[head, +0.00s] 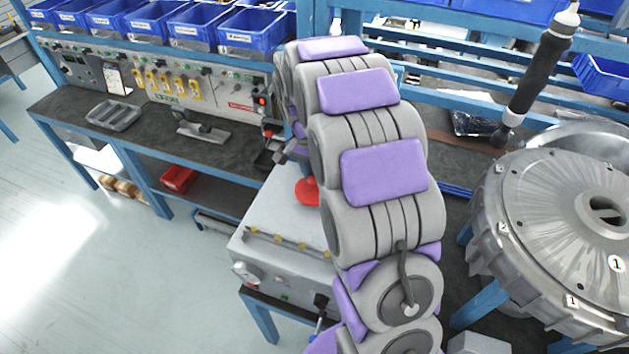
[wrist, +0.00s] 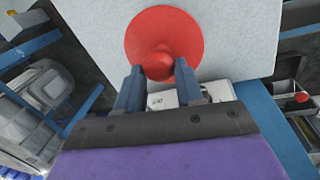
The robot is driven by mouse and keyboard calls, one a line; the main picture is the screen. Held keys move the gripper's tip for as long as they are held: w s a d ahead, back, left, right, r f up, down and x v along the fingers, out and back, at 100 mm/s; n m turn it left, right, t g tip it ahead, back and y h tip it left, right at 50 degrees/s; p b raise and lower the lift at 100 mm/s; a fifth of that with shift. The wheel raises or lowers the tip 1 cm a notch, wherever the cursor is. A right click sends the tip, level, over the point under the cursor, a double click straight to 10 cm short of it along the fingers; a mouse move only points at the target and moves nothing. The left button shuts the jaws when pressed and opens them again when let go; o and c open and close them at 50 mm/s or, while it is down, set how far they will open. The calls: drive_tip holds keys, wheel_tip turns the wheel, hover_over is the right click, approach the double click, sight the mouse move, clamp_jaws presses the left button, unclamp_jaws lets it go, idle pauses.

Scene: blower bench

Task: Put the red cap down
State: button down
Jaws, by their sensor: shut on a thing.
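The red cap (wrist: 165,40) is a round red disc with a knob at its middle, seen from above in the wrist view. My gripper (wrist: 160,72) is shut on the knob, one finger on each side. Behind the cap is the pale grey top of a box-shaped unit (wrist: 235,40). In the head view the cap (head: 307,191) shows as a red patch at the left edge of my arm, over the grey unit (head: 275,222). My arm hides the rest of the cap and most of my gripper. I cannot tell whether the cap touches the unit's top.
A dark workbench (head: 150,130) with a grey tray (head: 114,114) runs along the left. A large round metal housing (head: 560,220) stands close at the right. Blue bins (head: 255,30) line the back, and a red bin (head: 179,178) sits on the lower shelf.

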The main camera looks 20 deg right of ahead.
sight(313, 174)
drive_tip(key=shift+f, duration=1.7)
drive_tip(key=shift+s, duration=0.1)
drive_tip(key=shift+f, duration=0.2)
drive_tip(key=c, duration=0.7)
unclamp_jaws()
